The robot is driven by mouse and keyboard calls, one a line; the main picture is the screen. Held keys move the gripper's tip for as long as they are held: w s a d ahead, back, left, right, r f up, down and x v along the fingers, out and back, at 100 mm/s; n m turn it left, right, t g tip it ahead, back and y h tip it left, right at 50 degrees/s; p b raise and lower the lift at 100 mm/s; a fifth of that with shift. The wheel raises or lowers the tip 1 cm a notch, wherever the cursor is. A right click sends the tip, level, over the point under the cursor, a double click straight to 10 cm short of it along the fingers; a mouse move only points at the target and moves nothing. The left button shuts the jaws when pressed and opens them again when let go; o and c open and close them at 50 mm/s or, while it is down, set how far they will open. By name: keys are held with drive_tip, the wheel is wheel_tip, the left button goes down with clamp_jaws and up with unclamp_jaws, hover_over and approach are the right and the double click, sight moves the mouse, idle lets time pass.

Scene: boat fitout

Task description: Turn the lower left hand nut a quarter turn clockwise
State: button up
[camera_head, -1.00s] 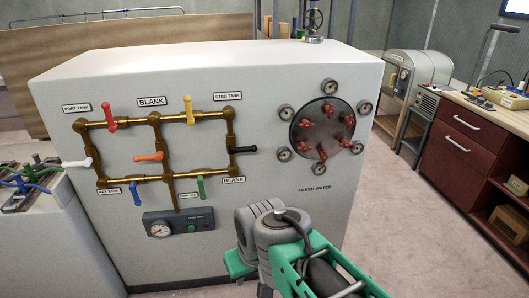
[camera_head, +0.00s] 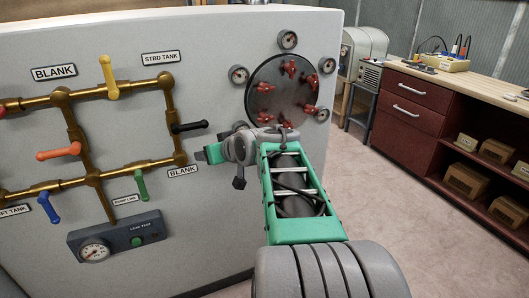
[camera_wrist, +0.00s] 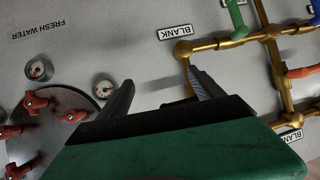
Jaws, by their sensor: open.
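The round dark cover (camera_head: 286,92) carries several red wing nuts in a ring. The lower left nut (camera_head: 264,117) is at the cover's lower left edge. In the wrist view, which is turned nearly upside down, the cover is cut off at the left, and the nut that appears to be the lower left one (camera_wrist: 75,115) is left of the nearer finger. My gripper (camera_wrist: 160,80) is open and empty, its dark fingers apart, beside the cover and apart from the nut.
Small gauges ring the cover, one at its left (camera_head: 238,75). Brass pipes (camera_head: 147,90) with coloured levers are left; the black lever (camera_head: 189,127) is close to my gripper. A gauge box (camera_head: 115,237) sits lower left. A red-brown workbench (camera_head: 420,115) stands right, with open floor before it.

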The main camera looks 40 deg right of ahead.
drive_tip(key=d+f+m+t+h+b, duration=0.15)
drive_tip(key=d+t+b, duration=0.35)
drive_tip(key=d, duration=1)
drive_tip(key=h+b, duration=0.2)
drive_tip(key=b, duration=0.1)
approach(266, 121)
drive_tip(key=w, duration=0.3)
drive_tip(key=x, duration=0.4)
drive_tip(key=d+x, duration=0.1)
drive_tip(key=x, duration=0.2)
drive_tip(key=shift+c, duration=0.3)
drive_tip(key=c, duration=1.3)
drive_tip(key=shift+m, duration=0.35)
